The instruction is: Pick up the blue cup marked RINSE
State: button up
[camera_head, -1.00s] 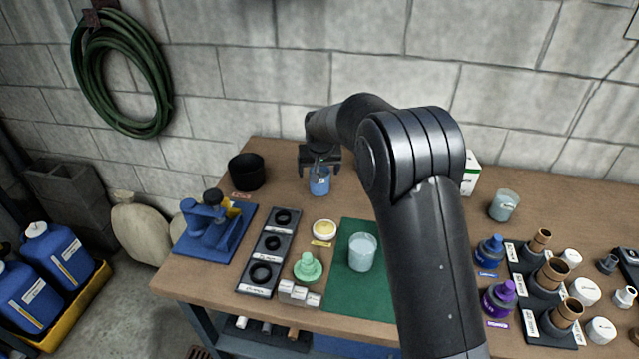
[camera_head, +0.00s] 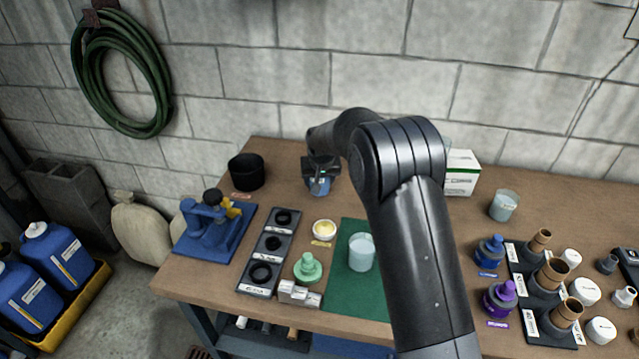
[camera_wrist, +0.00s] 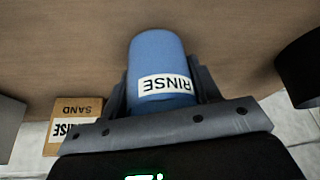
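The blue cup marked RINSE (camera_wrist: 162,60) stands upright on the table in the wrist view, its white label upside down in the picture. In the head view the cup (camera_head: 318,187) shows only in part below my gripper (camera_head: 322,172). In the wrist view my gripper (camera_wrist: 162,88) has one finger on each side of the cup, and the cup is between them. The fingers look spread and very close to the cup's sides; whether they touch it I cannot tell. The cup's far side is hidden.
A black pot (camera_head: 246,172) stands left of the cup. A small tan box marked SAND (camera_wrist: 78,120) is close by in the wrist view. A yellow-filled dish (camera_head: 324,230) and a pale cup (camera_head: 361,252) on a green mat (camera_head: 345,290) are nearer. The block wall (camera_head: 250,90) is behind.

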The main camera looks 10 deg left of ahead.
jog(key=c, duration=0.6)
